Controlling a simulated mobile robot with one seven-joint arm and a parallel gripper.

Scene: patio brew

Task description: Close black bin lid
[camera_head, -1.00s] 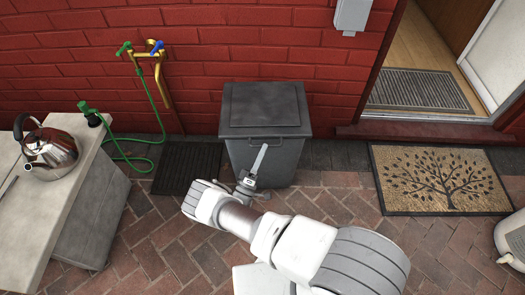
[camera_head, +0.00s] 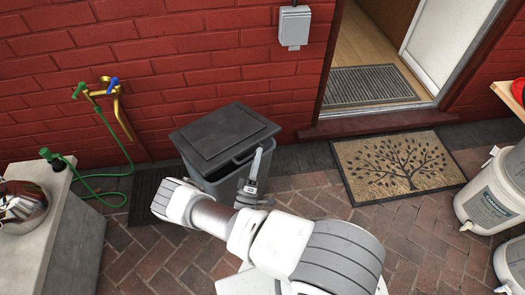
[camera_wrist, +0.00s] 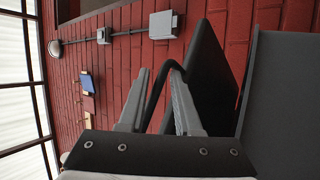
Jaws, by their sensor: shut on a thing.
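The black bin (camera_head: 222,185) stands against the red wall, its dark lid (camera_head: 215,135) on top. The lid is slightly raised at its front, with a dark gap between it and the bin body. My gripper (camera_head: 259,157) is at the bin's front edge. In the wrist view, the fingers of my gripper (camera_wrist: 160,85) are on either side of a thin black handle (camera_wrist: 155,95) and shut on it. The lid (camera_wrist: 212,75) is right behind the handle, and the grey bin body (camera_wrist: 285,100) fills the right side. The exact finger contact is partly hidden.
A stone counter (camera_head: 55,215) with a metal kettle (camera_head: 20,203) is at left. A green hose (camera_head: 125,165) hangs from a wall tap (camera_head: 108,90). A tree-patterned doormat (camera_head: 395,165) lies right of the bin. White containers (camera_head: 492,200) stand at far right. Brick paving between is clear.

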